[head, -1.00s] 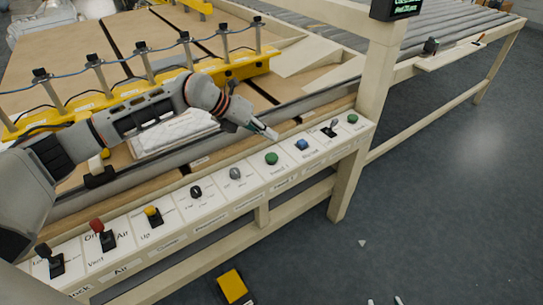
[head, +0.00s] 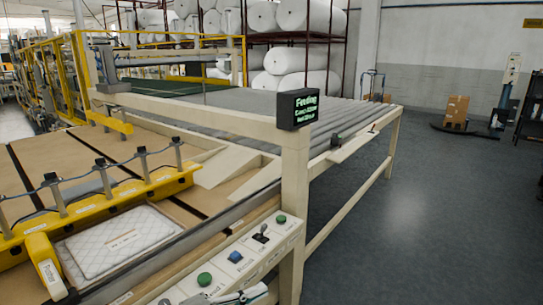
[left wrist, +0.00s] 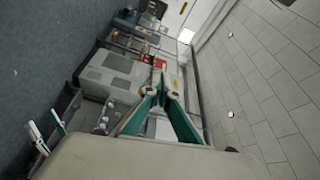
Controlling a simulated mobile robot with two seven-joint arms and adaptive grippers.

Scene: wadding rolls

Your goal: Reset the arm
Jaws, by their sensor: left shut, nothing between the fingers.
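My left gripper (head: 252,293) shows only in part at the bottom edge of the head view, in front of the white control panel (head: 222,268). In the left wrist view its teal fingers (left wrist: 160,88) come together at the tips, with nothing between them. At the left of that view, another pair of teal and white fingers (left wrist: 45,132), which looks like my right gripper, stands apart and empty. The right gripper is not in the head view.
The panel carries green buttons (head: 204,279), a blue button (head: 235,257) and a black switch (head: 261,234). A post with a display (head: 298,108) rises beside it. A quilted white pad (head: 120,240) lies on the machine bed.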

